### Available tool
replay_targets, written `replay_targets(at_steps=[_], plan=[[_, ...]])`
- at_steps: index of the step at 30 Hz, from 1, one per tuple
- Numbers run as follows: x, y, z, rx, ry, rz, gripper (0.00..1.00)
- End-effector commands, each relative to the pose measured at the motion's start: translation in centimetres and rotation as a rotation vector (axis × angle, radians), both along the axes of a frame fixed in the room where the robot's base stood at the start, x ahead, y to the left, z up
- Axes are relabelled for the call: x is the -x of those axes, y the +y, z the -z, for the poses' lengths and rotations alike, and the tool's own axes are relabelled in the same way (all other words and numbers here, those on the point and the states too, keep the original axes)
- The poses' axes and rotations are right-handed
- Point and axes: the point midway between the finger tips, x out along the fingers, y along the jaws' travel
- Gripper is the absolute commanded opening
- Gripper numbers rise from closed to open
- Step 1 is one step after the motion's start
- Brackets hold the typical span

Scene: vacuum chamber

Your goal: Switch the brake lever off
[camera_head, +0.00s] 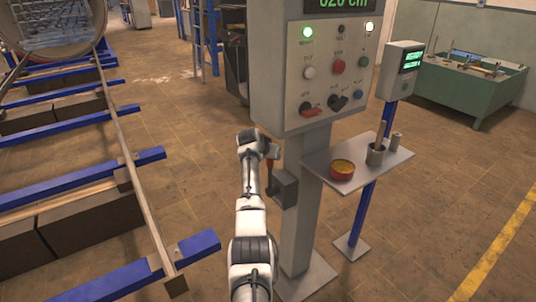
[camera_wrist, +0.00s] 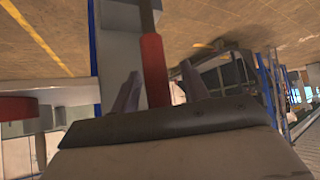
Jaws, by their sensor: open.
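The brake lever (camera_head: 269,152) has a red grip and sticks up from a grey box (camera_head: 286,188) on the side of the control post. In the wrist view the red grip of the lever (camera_wrist: 154,66) stands between the two fingers of my gripper (camera_wrist: 160,70), on a thin grey shaft. The fingers are apart, with a visible gap on the right side of the grip. In the head view my gripper (camera_head: 264,146) is at the lever, and its fingers are too small to make out.
A control panel (camera_head: 322,80) with buttons, knobs and a display stands above the lever on a grey post (camera_head: 306,210). Blue rails (camera_head: 100,195) lie to the left. Open floor lies between.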

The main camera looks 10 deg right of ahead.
Motion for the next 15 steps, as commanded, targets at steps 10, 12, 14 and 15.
replay_targets(at_steps=[10, 12, 14, 15], plan=[[1.5, 1.2, -1.7, -0.001, -0.003, -0.001, 0.45], [2.1, 1.7, -2.5, 0.001, -0.004, -0.001, 0.45], [2.7, 2.1, -3.2, 0.001, -0.004, -0.001, 0.45], [3.1, 2.4, -3.6, 0.000, -0.004, -0.001, 0.45]])
